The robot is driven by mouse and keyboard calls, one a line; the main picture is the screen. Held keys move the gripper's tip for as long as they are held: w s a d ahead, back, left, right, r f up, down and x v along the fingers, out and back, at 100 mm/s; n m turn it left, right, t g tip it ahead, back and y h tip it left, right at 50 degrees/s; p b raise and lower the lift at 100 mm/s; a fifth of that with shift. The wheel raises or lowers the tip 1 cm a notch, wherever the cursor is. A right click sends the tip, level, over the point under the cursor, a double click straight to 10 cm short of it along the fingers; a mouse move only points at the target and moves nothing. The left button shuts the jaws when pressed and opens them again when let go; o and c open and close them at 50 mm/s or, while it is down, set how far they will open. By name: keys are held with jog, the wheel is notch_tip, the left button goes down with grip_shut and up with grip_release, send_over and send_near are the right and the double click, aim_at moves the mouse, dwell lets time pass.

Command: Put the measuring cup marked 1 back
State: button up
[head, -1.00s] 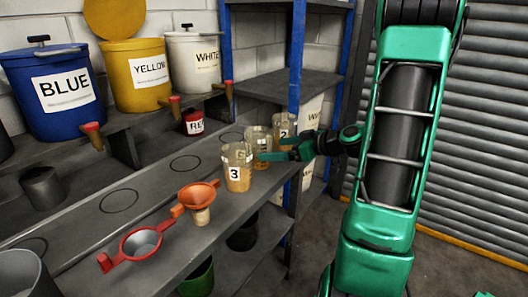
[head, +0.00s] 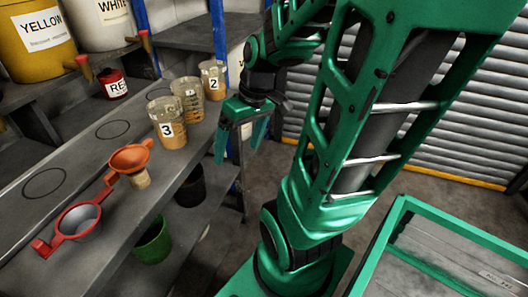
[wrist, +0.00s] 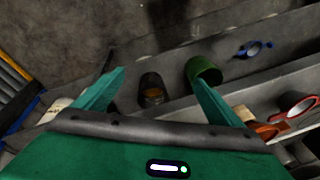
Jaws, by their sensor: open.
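Three clear measuring cups with orange-brown contents stand upright in a row on the grey bench (head: 75,160) in the head view. The nearest is marked 3 (head: 166,124). The middle cup, whose small label seems to read 1 (head: 189,100), is partly hidden by cup 3. The far cup is marked 2 (head: 213,78). My gripper (head: 240,150) is open and empty, pointing down in front of the bench edge, to the right of the cups and apart from them. In the wrist view its fingers (wrist: 158,75) are spread, with no cup between them.
Outlined circles (head: 113,129) on the bench are empty. An orange funnel (head: 130,160) and a red ring-handled funnel (head: 78,220) sit at the bench front. A dark bucket (wrist: 152,92) and a green bucket (wrist: 203,72) are below. A green-framed cart (head: 395,225) stands right.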

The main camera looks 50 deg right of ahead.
jog(key=s+r+m+g+h, duration=0.1)
jog(key=s+m, duration=0.4)
jog(key=s, duration=0.5)
jog(key=shift+r+g+h, duration=0.3)
jog(key=shift+r+g, duration=0.4)
jog(key=shift+g, duration=0.1)
jog(key=shift+w+f, duration=0.25)
jog(key=shift+w, duration=0.4)
